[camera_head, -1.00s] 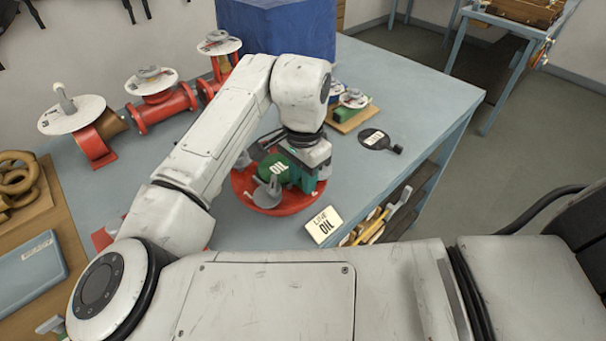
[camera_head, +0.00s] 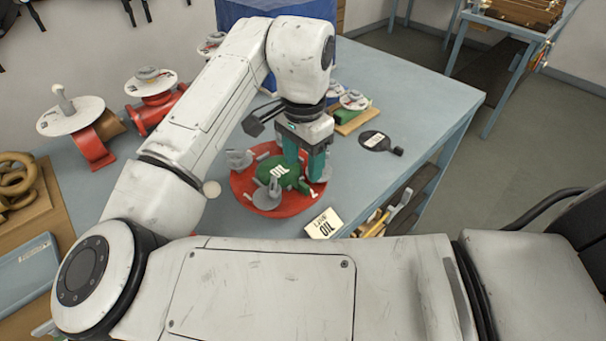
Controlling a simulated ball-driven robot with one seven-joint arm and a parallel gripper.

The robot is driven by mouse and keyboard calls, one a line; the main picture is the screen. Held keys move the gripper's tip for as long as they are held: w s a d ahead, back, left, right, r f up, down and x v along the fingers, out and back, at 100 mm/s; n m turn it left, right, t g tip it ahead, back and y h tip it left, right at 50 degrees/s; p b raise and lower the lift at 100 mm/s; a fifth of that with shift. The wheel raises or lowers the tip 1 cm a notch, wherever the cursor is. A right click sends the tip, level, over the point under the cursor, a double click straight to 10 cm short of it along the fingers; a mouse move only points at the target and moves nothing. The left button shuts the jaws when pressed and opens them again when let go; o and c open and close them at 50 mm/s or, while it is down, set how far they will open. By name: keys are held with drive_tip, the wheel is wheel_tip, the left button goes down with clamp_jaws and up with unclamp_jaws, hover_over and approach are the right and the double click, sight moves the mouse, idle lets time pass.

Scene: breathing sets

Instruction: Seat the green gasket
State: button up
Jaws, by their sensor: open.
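The green gasket (camera_head: 280,174), marked OIL, lies on a round red flange (camera_head: 246,190) on the blue-grey table. Grey upright lugs (camera_head: 269,192) stand around the flange. My gripper (camera_head: 304,178) is open, pointing down over the right side of the flange. Its teal fingers are beside the gasket's right part, and one finger overlaps it in the picture. I cannot tell whether they touch it. The gasket's right end and part of the flange are hidden by the fingers. I cannot tell whether the gasket lies flat.
A card reading LINE OIL (camera_head: 324,223) lies at the table's front edge. A black paddle-shaped tag (camera_head: 376,140) and a wooden tray (camera_head: 358,120) with parts lie to the right. Red pipe pieces (camera_head: 153,108) stand at the back left.

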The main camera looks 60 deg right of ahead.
drive_tip(key=shift+r, duration=2.75)
